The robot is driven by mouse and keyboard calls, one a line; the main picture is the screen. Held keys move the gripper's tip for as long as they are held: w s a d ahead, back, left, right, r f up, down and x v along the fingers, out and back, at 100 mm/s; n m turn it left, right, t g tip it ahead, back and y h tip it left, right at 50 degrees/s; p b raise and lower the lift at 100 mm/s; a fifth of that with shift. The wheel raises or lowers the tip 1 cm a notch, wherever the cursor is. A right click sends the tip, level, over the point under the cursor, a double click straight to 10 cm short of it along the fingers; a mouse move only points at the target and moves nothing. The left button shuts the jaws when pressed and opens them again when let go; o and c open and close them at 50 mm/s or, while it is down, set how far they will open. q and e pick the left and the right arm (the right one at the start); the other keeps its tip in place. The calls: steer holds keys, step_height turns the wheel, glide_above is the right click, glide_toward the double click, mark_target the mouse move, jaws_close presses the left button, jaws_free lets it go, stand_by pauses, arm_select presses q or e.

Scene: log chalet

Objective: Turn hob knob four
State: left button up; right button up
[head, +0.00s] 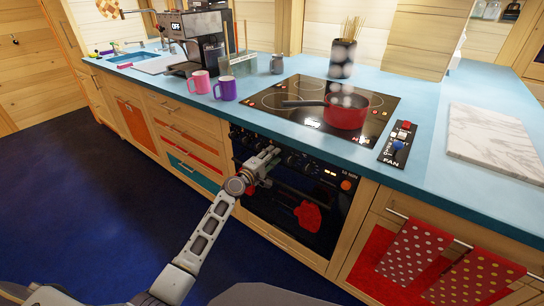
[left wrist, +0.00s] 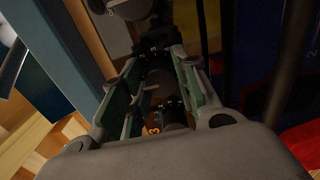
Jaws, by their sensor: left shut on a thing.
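My left gripper (head: 266,158) reaches the control strip of the black oven (head: 283,195), below the counter edge. In the left wrist view its fingers (left wrist: 157,82) are shut on a dark hob knob (left wrist: 160,76), largely hidden between the pads. An orange digit that looks like 3 (left wrist: 152,131) shows near the fingers; I cannot tell the held knob's number. Other dark knobs (head: 294,161) sit along the strip. The black hob (head: 283,100) above carries a red pan (head: 346,112). My right gripper is not in view.
A pink mug (head: 200,82) and a purple mug (head: 225,89) stand on the blue counter near its front edge. A fan switch panel (head: 400,143) and a marble board (head: 495,140) lie to the right. A red mitt (head: 308,215) shows on the oven front. The floor at left is clear.

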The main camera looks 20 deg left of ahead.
arm_select(q)
steer(key=o, duration=1)
steer(key=v, duration=1.2)
stand_by(0.4)
steer(key=shift+r, duration=0.1)
stand_by(0.5)
